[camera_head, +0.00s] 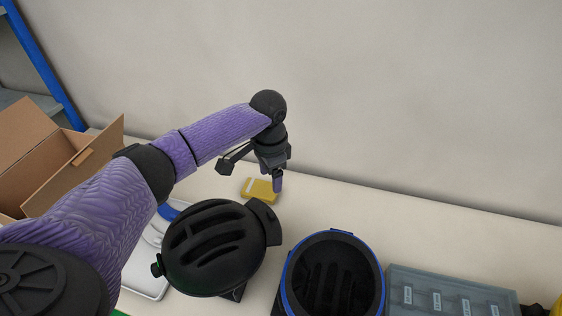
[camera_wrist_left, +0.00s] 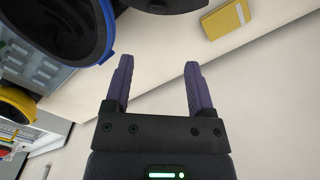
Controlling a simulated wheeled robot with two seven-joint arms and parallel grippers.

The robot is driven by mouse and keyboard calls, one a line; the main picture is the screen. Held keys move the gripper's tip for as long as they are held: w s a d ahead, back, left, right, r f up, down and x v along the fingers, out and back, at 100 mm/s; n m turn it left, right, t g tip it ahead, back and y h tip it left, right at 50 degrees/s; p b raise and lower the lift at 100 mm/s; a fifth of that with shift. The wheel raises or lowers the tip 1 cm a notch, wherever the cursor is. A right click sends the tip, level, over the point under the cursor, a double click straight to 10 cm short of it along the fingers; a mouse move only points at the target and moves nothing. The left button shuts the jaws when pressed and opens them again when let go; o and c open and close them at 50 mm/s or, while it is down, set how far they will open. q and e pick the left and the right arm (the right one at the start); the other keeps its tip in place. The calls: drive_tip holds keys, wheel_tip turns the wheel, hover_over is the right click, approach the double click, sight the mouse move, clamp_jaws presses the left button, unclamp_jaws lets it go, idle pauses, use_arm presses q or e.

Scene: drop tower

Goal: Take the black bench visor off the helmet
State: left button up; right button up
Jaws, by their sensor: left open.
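A black helmet (camera_head: 210,250) with long vent slots sits on the bench in the head view. A black curved piece that looks like the visor (camera_head: 268,222) is on its right edge. A dark part at the top edge of the left wrist view (camera_wrist_left: 168,5) may be this helmet or visor; too little shows to tell. My left gripper (camera_head: 278,182) is above the bench, behind and above the visor, apart from it. Its two fingers (camera_wrist_left: 159,62) are spread with nothing between them. My right gripper is not in view.
An upturned helmet with a blue rim (camera_head: 376,256) stands to the right, beside a grey organizer case (camera_head: 450,285). A yellow box (camera_head: 258,191) lies behind the black helmet. An open cardboard box (camera_head: 75,160) is at left. The bench is clear at the back right.

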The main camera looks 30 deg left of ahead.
sight(270, 213)
use_arm(q)
drive_tip(key=f+b, duration=0.5)
drive_tip(key=b, duration=0.1)
drive_tip(key=s+f+b, duration=0.1)
drive_tip(key=f+b, duration=0.2)
drive_tip(key=shift+f+b, duration=0.3)
drive_tip(key=shift+b, duration=0.1)
wheel_tip(270, 213, down, 2)
drive_tip(key=shift+f, duration=0.6)
drive_tip(key=shift+w, duration=0.1)
drive_tip(key=c, duration=0.8)
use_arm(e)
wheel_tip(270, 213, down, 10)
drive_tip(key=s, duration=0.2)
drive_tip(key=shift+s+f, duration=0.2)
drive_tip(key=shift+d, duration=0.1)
use_arm(q)
wheel_tip(270, 213, up, 14)
drive_tip(key=p, duration=1.5)
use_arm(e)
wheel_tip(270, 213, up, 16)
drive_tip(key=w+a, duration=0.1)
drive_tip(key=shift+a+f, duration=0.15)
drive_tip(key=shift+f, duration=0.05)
